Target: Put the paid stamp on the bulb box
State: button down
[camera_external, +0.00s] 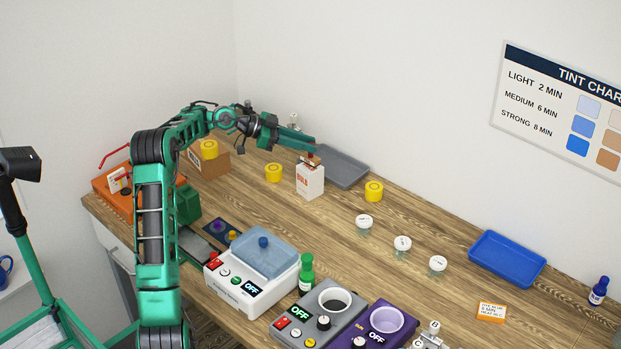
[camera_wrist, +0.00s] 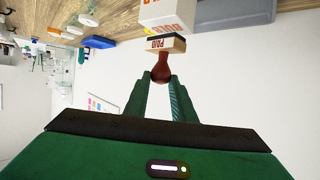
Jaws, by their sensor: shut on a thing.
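The bulb box (camera_external: 310,182) is a white carton with red lettering, standing upright on the wooden table; its near part also shows at the top of the wrist view (camera_wrist: 168,14). My gripper (camera_external: 312,149) is over the box's top. In the wrist view its fingers are shut on the dark red handle of the paid stamp (camera_wrist: 166,46). The stamp has a wooden block marked PAID and a dark base that faces the box. The base is at or very close to the box; I cannot tell whether they touch.
A grey tray (camera_external: 348,169) lies right behind the box. Yellow rolls stand to its left (camera_external: 273,172) and right (camera_external: 374,191). White-lidded jars (camera_external: 364,222), a blue tray (camera_external: 507,260) and switched-off devices (camera_external: 250,274) are farther off. The table just in front of the box is clear.

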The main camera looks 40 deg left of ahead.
jog(key=shift+f, duration=0.6)
jog(key=shift+f, duration=0.1)
jog(key=c, duration=1.5)
grip_release()
